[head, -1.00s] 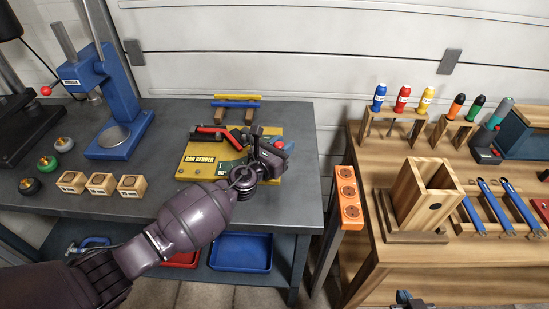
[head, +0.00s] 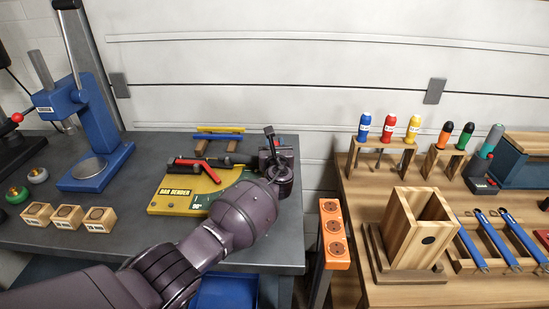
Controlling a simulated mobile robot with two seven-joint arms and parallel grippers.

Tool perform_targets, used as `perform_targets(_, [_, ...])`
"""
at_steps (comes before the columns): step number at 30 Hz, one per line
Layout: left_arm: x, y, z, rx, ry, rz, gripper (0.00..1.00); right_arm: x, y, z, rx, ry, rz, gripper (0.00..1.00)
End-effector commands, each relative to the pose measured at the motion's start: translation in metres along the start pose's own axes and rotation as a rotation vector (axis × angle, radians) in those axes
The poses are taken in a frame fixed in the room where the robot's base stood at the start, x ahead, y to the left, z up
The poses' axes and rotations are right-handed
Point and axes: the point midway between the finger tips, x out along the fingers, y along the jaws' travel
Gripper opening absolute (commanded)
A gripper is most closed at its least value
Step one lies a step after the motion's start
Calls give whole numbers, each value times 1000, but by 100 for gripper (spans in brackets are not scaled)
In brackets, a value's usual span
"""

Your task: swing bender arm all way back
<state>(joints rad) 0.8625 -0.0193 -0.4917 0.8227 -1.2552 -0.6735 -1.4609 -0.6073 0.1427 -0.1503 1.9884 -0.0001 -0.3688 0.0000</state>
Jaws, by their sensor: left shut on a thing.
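The bar bender is a yellow plate (head: 172,199) labelled "BAR BENDER", on the right part of the grey bench, with a green angle scale beside the label. A red bar-like part (head: 192,167) with black pieces lies across its top. My left gripper (head: 273,155) is at the bender's right side, shut on the bender arm; the wrist and forearm hide most of that arm and the plate's right corner. A dark upright piece shows at the gripper. A right gripper does not show.
The grey bench (head: 120,220) also holds a blue press (head: 95,140) and several wooden blocks (head: 68,216). A rack with yellow and blue bars (head: 219,133) stands behind the bender. An orange socket strip (head: 333,234) and a wooden table (head: 380,278) with a wooden box (head: 422,232) are at right.

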Motion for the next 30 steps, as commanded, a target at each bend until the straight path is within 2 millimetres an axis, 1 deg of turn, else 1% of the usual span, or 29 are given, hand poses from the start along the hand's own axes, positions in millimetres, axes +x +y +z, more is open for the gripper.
perform_targets(1, [4, -2, -6, 1, 4, 17, 0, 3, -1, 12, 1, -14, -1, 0])
perform_targets(3, [9, 0, -6, 1, 4, 41, 0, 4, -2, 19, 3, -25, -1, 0])
perform_targets(5, [13, 0, -5, 0, 3, 59, 0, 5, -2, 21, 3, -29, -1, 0])
perform_targets(8, [17, 1, -4, 0, 4, 79, 0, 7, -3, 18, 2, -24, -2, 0])
perform_targets(12, [20, 2, -2, -1, 2, 96, 0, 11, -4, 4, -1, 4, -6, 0])
perform_targets(15, [21, 2, -1, -1, 2, 100, 0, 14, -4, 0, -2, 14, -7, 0])
perform_targets(24, [22, 3, 1, -2, -1, 101, 0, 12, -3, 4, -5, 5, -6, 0])
perform_targets(25, [22, 3, 1, -2, -1, 101, 31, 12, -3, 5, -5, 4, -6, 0])
perform_targets(27, [22, 3, 2, -1, -1, 101, 42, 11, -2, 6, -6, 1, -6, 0])
perform_targets(30, [22, 3, 1, -1, -1, 101, 55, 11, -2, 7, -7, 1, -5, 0])
